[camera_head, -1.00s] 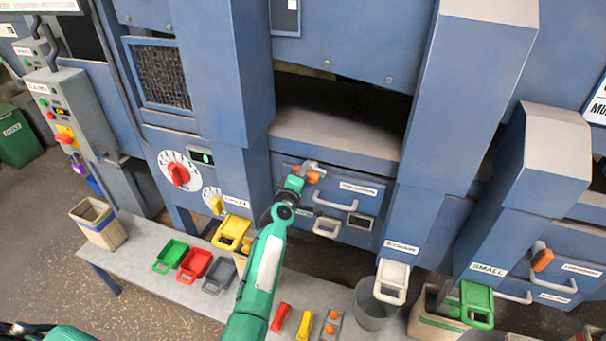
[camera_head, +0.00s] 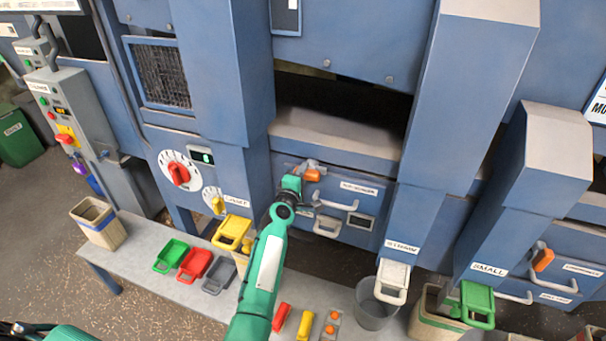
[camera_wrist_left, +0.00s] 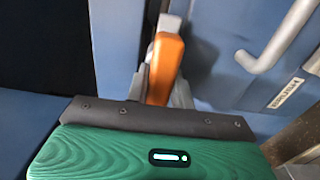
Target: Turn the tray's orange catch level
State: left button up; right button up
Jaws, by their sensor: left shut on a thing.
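The orange catch (camera_head: 312,175) sits at the upper left of the blue tray front (camera_head: 345,200) in the head view. My left gripper (camera_head: 305,182) is at the catch, its arm coming up from below. In the left wrist view the orange catch (camera_wrist_left: 165,66) stands between the grey fingers of my left gripper (camera_wrist_left: 163,85), which is shut on it. There the catch runs nearly along the fingers. In the head view it looks close to level, but the gripper hides part of it. My right gripper is not in view.
A grey handle (camera_head: 337,205) is on the tray front, right of my gripper. A yellow scoop-like piece (camera_head: 232,230) is left of my arm. A grey bench (camera_head: 160,277) below holds coloured trays. A grey bucket (camera_head: 374,305) stands at lower right.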

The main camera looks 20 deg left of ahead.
pick_arm(q)
jog(key=o, duration=1)
jog(key=shift+s, duration=0.55)
jog(key=s+p, duration=0.1)
jog(key=s, duration=0.3)
jog(key=s+p, duration=0.1)
jog(key=s, duration=0.3)
jog(key=s+p, duration=0.1)
jog(key=s, duration=0.3)
jog(key=shift+s+a, duration=0.25)
jog(key=shift+s, duration=0.15)
